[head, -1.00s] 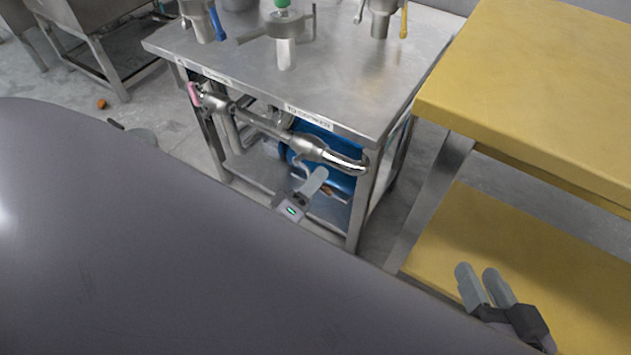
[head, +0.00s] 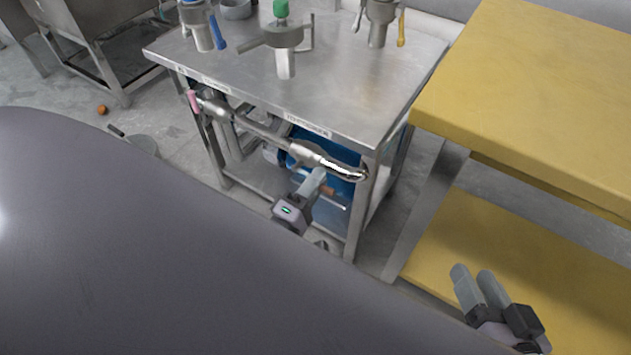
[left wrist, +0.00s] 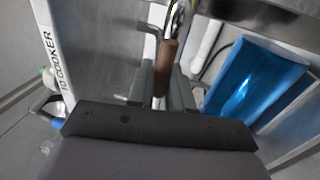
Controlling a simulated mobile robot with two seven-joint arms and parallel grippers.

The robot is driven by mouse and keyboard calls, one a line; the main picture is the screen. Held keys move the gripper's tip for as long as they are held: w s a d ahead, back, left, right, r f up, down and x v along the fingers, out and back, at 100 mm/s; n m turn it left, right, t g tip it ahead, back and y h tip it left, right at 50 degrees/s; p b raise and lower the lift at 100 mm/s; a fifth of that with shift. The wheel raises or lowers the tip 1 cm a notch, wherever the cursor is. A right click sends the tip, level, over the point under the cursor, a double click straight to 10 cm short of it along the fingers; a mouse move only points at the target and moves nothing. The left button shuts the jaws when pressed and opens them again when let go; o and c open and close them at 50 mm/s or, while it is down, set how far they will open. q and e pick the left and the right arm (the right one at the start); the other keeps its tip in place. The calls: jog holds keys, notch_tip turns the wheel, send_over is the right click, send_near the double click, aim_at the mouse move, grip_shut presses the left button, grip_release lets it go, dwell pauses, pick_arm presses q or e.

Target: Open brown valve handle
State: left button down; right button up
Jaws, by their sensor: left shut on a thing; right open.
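The brown valve handle (left wrist: 166,62) shows in the left wrist view between the two fingers of my left gripper (left wrist: 160,85). The fingers are shut on it. In the head view my left gripper (head: 312,188) reaches in under the steel pipe (head: 310,155), at the front of the steel table (head: 330,95). A small brown bit of the handle (head: 328,191) shows just right of the fingers, and the rest is hidden by them. My right gripper (head: 473,289) is open and empty, over the yellow lower shelf at the lower right.
A blue tank (head: 328,143) stands under the table, behind the pipe; it also shows in the left wrist view (left wrist: 252,85). A pink handle (head: 192,100) is at the pipe's left end. A yellow bench (head: 530,90) with a lower shelf (head: 570,265) stands at right.

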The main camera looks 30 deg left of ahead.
pick_arm(q)
jog(key=c, duration=1.3)
grip_release()
jog(key=shift+o, duration=0.6)
